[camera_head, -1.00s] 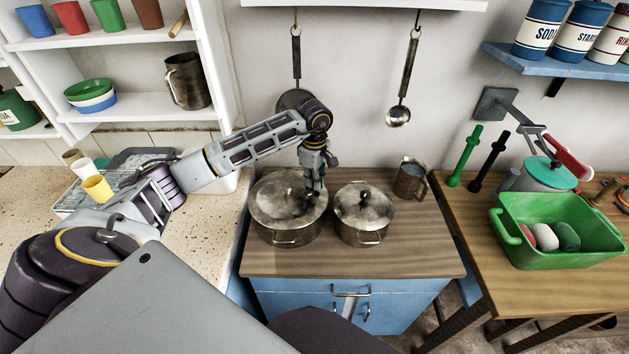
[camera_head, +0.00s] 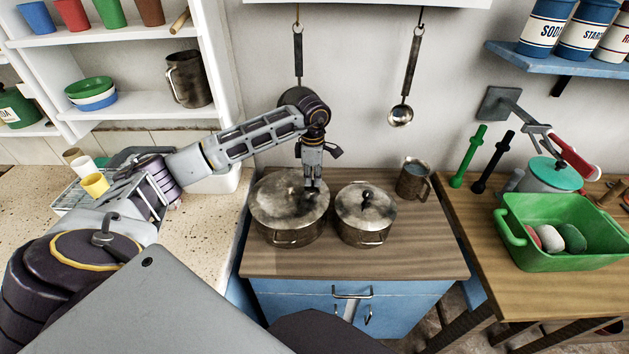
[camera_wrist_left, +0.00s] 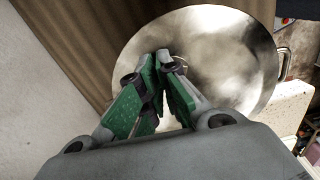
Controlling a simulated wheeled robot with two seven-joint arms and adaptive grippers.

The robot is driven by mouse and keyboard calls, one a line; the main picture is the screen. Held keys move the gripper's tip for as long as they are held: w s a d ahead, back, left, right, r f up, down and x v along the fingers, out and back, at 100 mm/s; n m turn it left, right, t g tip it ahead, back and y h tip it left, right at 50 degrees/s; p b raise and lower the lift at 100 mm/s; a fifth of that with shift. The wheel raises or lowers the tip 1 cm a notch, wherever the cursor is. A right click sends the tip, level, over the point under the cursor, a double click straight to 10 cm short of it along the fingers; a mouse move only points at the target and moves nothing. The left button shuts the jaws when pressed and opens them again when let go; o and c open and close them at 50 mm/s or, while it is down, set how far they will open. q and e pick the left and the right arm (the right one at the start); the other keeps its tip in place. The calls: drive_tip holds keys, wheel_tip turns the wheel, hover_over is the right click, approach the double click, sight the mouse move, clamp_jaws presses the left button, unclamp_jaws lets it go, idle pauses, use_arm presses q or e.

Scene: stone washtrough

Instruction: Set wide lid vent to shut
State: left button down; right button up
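The wide pot (camera_head: 288,232) stands on the wooden counter with its stained metal lid (camera_head: 275,205) on. The lid also fills much of the left wrist view (camera_wrist_left: 225,50). My left gripper (camera_head: 313,189) points down at the right part of this lid. In the left wrist view its green-padded fingers (camera_wrist_left: 159,58) are together at the tips. A small grey piece (camera_wrist_left: 178,66) shows beside the fingertips; I cannot tell whether it is the vent or whether they touch it. The vent's setting cannot be made out. My right gripper is not in view.
A narrower lidded pot (camera_head: 365,217) stands close to the right, with a metal jug (camera_head: 412,180) behind it. A ladle (camera_head: 402,100) hangs on the wall. A green basin (camera_head: 560,235) is on the right table. The counter front is clear.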

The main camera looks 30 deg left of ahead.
use_arm(q)
drive_tip(key=n, duration=0.3)
drive_tip(key=shift+a+b, duration=0.3)
drive_tip(key=shift+a, duration=0.1)
drive_tip(key=shift+s+a+n, duration=0.15)
drive_tip(key=shift+n, duration=0.95)
drive_tip(key=shift+a+n, duration=0.15)
drive_tip(key=shift+n, duration=0.35)
drive_tip(key=shift+s, duration=0.1)
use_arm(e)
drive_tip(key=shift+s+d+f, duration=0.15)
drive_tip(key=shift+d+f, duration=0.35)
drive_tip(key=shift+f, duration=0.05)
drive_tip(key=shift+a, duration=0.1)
